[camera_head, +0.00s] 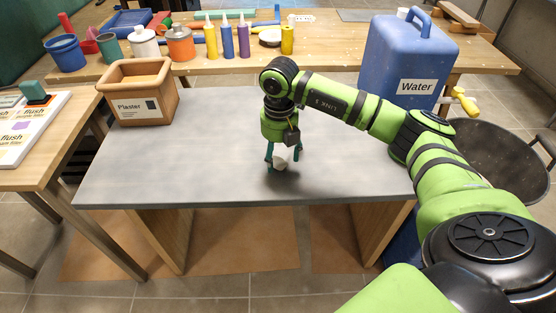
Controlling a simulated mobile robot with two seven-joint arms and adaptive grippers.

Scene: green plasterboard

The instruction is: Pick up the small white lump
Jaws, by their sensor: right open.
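The small white lump (280,163) sits on the grey table top (200,165), near the middle right of it. My right gripper (283,160) points down over the lump with its teal fingers apart, one on the left and one on the right of it. The fingertips are close to the table. I cannot tell whether a finger touches the lump. The gripper partly hides the lump's upper side. My left gripper is out of the frame.
A wooden plaster box (140,110) stands at the table's back left. A blue water container (405,60) stands behind on the right, near my right arm. A wooden bench (330,60) with bottles, tins and a blue bucket (65,53) runs along the back. The table's left and front are clear.

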